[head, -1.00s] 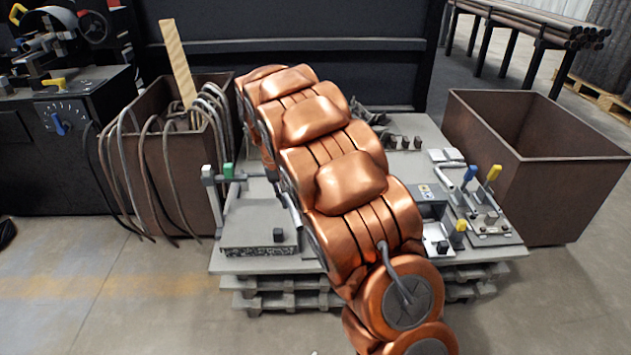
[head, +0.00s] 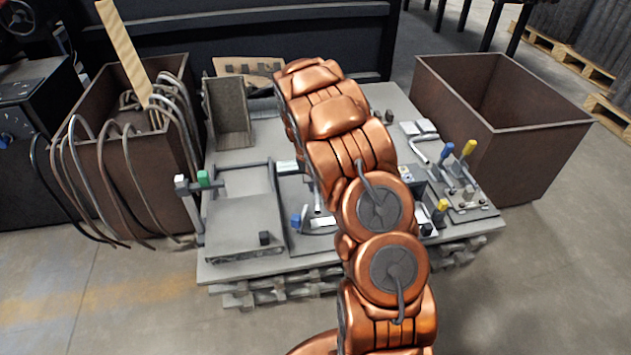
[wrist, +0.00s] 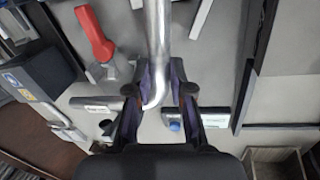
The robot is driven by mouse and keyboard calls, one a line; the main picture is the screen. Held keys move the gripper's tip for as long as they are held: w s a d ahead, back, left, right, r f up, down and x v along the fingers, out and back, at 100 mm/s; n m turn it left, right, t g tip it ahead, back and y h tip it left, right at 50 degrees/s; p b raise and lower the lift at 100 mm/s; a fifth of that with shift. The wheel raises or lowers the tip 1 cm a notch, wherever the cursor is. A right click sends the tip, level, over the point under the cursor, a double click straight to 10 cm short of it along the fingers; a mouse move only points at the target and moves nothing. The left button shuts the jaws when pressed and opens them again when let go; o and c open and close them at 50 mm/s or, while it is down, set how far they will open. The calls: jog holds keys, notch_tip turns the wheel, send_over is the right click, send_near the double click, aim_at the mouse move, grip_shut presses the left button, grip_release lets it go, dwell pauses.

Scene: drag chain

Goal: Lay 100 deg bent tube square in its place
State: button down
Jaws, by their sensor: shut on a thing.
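My gripper (wrist: 160,85) is shut on a silver bent tube (wrist: 158,30) in the wrist view. The tube runs from the top edge down between the fingers, and its near end curves to the left. Its far part is out of frame, so I cannot see its full bend angle. The grey worktable (head: 385,100) lies below the gripper; I cannot tell whether the tube touches anything. In the head view my copper arm hides the gripper and most of the tube.
A red-handled clamp (wrist: 95,35) and a blue-tipped part (wrist: 174,126) lie close to the gripper. Blue and yellow levers (head: 460,165) stand at the table's right. A brown crate with bent tubes (head: 88,150) is left; an empty brown bin (head: 540,150) is right.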

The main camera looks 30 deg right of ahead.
jog(key=shift+a, duration=0.15)
jog(key=shift+s+f+b, duration=0.1)
jog(key=shift+f+b, duration=0.35)
jog(key=shift+f, duration=2.15)
jog(key=shift+f+b, duration=0.35)
jog(key=shift+f, duration=1.15)
dwell(0.7)
jog(key=c, duration=1)
grip_release()
jog(key=shift+o, duration=0.2)
notch_tip(320, 180, up, 12)
jog(key=w+a, duration=0.1)
jog(key=shift+a, duration=0.3)
